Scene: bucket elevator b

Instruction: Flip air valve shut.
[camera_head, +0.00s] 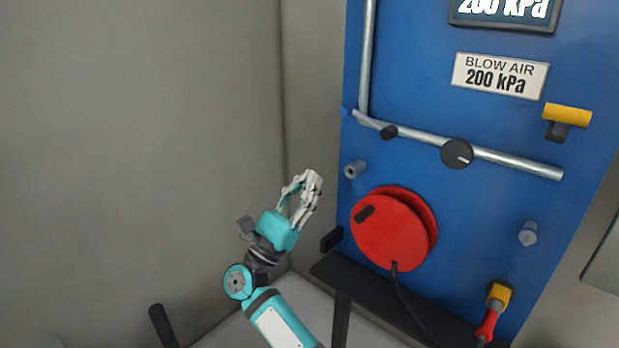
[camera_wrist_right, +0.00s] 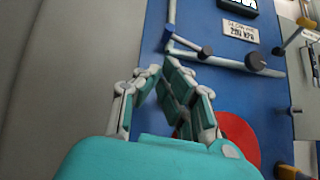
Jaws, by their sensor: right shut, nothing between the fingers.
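A yellow lever handle on a black mount (camera_head: 567,114) sticks out at the right edge of the blue panel (camera_head: 420,80); it looks like the air valve's handle and lies about level. A metal pipe (camera_head: 510,163) crosses the panel, with a round black knob (camera_head: 457,153) and a smaller black fitting (camera_head: 388,132) on it. My right gripper (camera_head: 313,180) is shut and empty, left of the panel and well apart from the yellow handle. In the right wrist view its fingers (camera_wrist_right: 162,66) meet in front of the panel. My left gripper is not in view.
A red reel (camera_head: 390,230) with a black cable sits below the pipe, above a dark ledge (camera_head: 390,305). A red-and-yellow connector (camera_head: 492,310) is at lower right. A label (camera_head: 500,76) reads BLOW AIR 200 kPa. Grey walls close off the left.

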